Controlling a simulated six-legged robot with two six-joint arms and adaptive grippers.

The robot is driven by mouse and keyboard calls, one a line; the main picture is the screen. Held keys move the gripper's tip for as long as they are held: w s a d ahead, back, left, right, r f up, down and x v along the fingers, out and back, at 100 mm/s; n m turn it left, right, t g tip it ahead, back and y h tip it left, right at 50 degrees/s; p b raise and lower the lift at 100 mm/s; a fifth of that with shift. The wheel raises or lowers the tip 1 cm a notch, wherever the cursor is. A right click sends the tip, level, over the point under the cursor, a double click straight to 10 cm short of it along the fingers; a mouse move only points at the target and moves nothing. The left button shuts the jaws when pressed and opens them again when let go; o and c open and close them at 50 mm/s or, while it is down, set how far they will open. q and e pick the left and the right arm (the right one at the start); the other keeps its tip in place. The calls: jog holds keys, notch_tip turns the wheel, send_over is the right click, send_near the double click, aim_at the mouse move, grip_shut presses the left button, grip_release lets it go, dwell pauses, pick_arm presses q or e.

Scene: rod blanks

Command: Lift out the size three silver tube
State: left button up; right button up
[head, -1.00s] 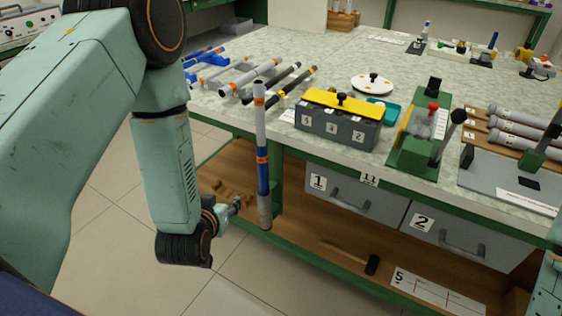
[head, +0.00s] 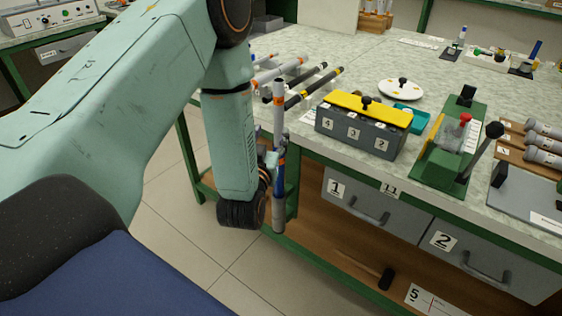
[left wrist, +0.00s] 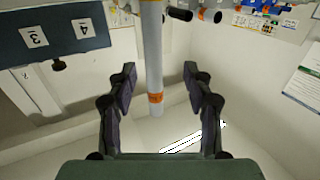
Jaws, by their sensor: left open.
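A grey tube (head: 279,115) with orange bands stands upright in front of the bench edge, with a blue part (head: 280,158) lower down and a grey lower end. In the left wrist view the tube (left wrist: 153,50) comes down from the top edge and ends near an orange band. My left gripper (head: 271,160) is beside the tube's middle in the head view. In the left wrist view its open fingers (left wrist: 160,72) stand on either side of the tube, with gaps at both sides. Contact cannot be told. No size mark is readable on the tube. My right gripper is out of view.
The bench (head: 330,60) holds dark and grey rods at the left and a grey box (head: 350,138) with a yellow lid and number labels. A green fixture (head: 440,160) and grey tubes (head: 545,145) on a brown rack are farther right. Drawers and a shelf are below.

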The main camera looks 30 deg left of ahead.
aim_at(277, 125)
pick_arm(q)
jog(key=x, duration=0.1)
jog(key=b+x, duration=0.1)
jog(key=x, duration=0.3)
jog(key=shift+w+d, duration=0.3)
jog(key=shift+w+a, duration=0.1)
jog(key=shift+w, duration=0.25)
jog(key=shift+c, duration=0.3)
jog(key=shift+s, duration=0.1)
jog(key=c, duration=0.9)
